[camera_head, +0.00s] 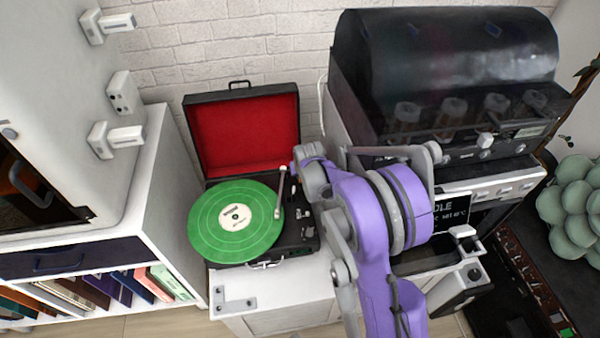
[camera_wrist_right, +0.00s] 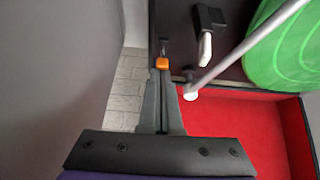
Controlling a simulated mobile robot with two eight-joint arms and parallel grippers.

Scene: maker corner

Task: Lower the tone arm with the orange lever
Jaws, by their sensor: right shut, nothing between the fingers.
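The record player (camera_head: 308,240) stands open on a white cabinet, with a green record (camera_head: 225,240) on its platter. The silver tone arm (camera_head: 280,192) reaches from its white-topped pivot towards the record's right edge. It also shows in the right wrist view (camera_wrist_right: 245,50); I cannot tell whether its tip touches the record. The orange lever (camera_wrist_right: 162,63) sits at the tips of my right gripper (camera_wrist_right: 161,75), whose fingers are shut and empty. I cannot tell whether they touch it. In the head view the lever is not visible. My left gripper is not in view.
The red-lined lid (camera_head: 245,135) stands open behind the platter. A white-tipped control (camera_wrist_right: 205,45) is beside the orange lever. A large machine with a dark curved cover (camera_head: 450,50) stands to the right. A bookshelf (camera_head: 150,190) is to the left.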

